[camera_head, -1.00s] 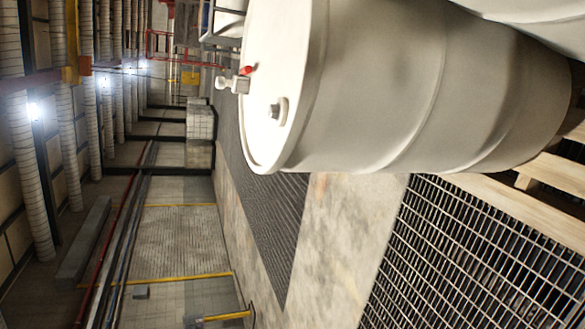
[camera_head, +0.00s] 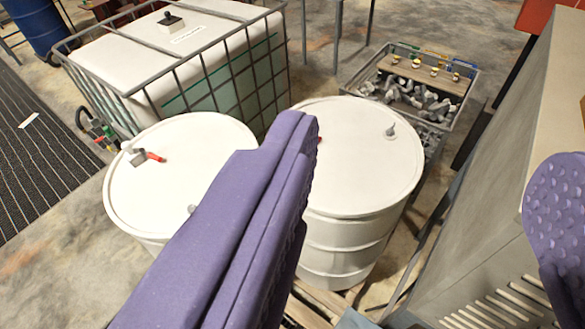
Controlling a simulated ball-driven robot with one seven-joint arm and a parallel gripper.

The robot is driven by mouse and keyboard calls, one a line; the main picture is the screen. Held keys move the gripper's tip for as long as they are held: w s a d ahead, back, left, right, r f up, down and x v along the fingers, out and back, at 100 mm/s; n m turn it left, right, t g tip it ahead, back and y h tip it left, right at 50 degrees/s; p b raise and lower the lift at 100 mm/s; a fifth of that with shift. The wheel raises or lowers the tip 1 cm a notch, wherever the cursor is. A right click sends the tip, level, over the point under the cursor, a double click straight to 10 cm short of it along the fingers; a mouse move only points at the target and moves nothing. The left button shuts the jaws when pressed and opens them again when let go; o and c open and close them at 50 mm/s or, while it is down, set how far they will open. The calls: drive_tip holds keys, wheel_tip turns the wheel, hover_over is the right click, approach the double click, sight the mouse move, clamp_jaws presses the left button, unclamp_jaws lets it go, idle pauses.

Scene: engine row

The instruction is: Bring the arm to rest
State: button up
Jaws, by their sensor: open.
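My gripper (camera_head: 432,150) is open, with nothing between its two purple fingers. The left finger rises through the middle of the picture, in front of two white drums. The right finger, with a bumpy pad, is cut off by the right edge. Between the fingers I see the right drum (camera_head: 362,160) and a grey box-like casing (camera_head: 490,200). I cannot tell how far the fingers are from them. The rest of my arm is out of view.
The left drum (camera_head: 165,185) has a red-handled valve on its lid. Behind stands a caged white tank (camera_head: 190,55). A metal bin (camera_head: 352,82) of scrap pieces is at back right, a blue barrel (camera_head: 38,28) at upper left. A dark ribbed mat (camera_head: 40,150) lies on open floor at left.

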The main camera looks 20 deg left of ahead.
wheel_tip(320, 180, down, 17)
drive_tip(key=b, duration=1.6)
drive_tip(key=shift+b, duration=0.4)
drive_tip(key=shift+r, duration=0.1)
